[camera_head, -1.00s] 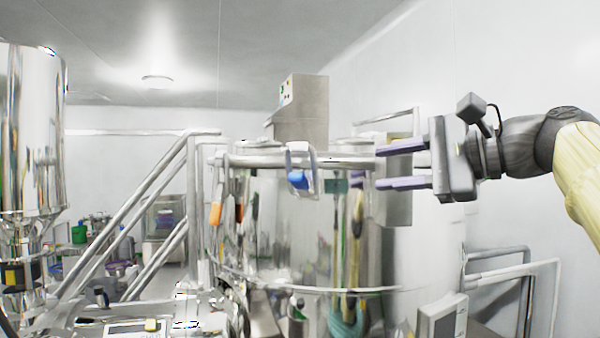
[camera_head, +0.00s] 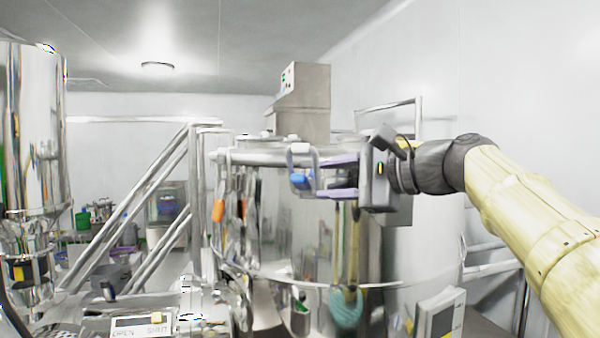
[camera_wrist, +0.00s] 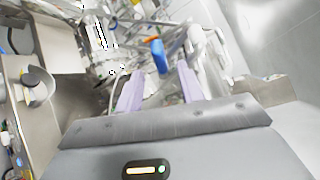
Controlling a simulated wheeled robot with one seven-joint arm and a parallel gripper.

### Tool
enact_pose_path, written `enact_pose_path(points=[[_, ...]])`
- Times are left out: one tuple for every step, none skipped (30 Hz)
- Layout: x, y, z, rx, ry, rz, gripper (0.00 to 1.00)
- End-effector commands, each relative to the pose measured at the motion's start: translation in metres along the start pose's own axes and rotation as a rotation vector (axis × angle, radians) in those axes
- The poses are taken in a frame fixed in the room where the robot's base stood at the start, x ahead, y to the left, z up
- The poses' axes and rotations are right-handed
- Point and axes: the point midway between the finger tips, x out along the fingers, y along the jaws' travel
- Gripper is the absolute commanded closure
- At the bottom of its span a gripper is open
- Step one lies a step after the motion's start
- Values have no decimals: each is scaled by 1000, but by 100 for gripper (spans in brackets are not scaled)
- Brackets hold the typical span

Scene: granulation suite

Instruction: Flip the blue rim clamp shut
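The blue rim clamp (camera_head: 301,181) hangs at the front of the steel vessel's rim (camera_head: 262,159), with a metal bail looped around it and a white top piece. My gripper (camera_head: 331,177) is just right of the clamp, its two lilac fingers spread apart and pointing left at it. The fingertips come close to the bail; I cannot tell whether they touch it. In the wrist view the blue clamp (camera_wrist: 158,56) lies beyond the open fingers (camera_wrist: 159,85), between them and a little left of centre. Nothing shows between the fingers.
An orange clamp (camera_head: 217,213) hangs on the vessel's left side. A steel control box (camera_head: 303,100) stands behind the vessel. A stair railing (camera_head: 150,200) rises at left. A panel with a screen (camera_head: 440,315) is at lower right.

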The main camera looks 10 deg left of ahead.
Motion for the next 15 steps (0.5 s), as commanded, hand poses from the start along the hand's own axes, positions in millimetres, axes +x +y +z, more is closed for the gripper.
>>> enact_pose_path(points=[[9, -3, 2, 1, -4, 3, 62], [14, -3, 2, 2, -3, 3, 62], [22, -3, 3, 2, -4, 3, 62], [27, -4, 3, 2, -3, 2, 62], [32, -4, 3, 2, -4, 2, 62], [39, -3, 3, 2, -4, 3, 62], [44, -3, 3, 2, -4, 4, 62], [49, -3, 2, 3, -3, 2, 62], [54, -3, 2, 2, -4, 2, 62], [58, -3, 2, 1, -3, 1, 62], [61, -3, 2, 0, -2, 1, 62], [64, -2, 2, 0, -2, 1, 62], [66, -2, 1, 0, -1, 1, 62], [68, -1, 1, 1, -1, 1, 62], [69, -1, 1, 0, 0, 1, 62]])
